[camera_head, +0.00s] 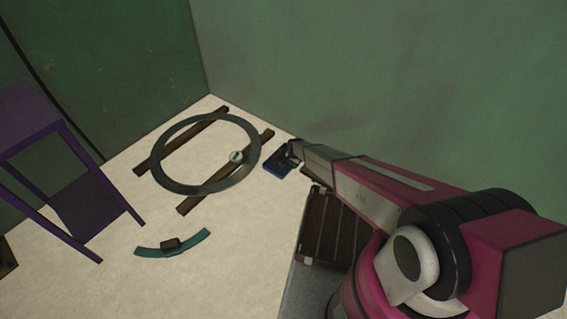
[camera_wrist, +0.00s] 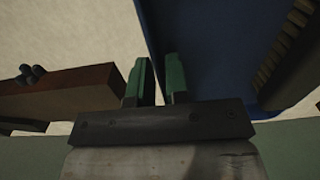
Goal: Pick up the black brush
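In the wrist view, a dark thing with a row of tan, bristle-like tufts (camera_wrist: 281,48), seemingly the black brush, lies on a blue tray-like surface (camera_wrist: 205,40) at the right. Its far end is cut off by the picture edge. My gripper (camera_wrist: 158,78) has two green fingers set apart with nothing seen between them, to the left of the tufts and by the blue surface's left edge. In the head view my gripper (camera_head: 294,150) is at the blue tray (camera_head: 280,166), partly covering it; I cannot make out the brush clearly there.
A purple table (camera_head: 115,207) stands left. A slatted brown crate (camera_head: 328,228) is below my arm. Green walls close the corner.

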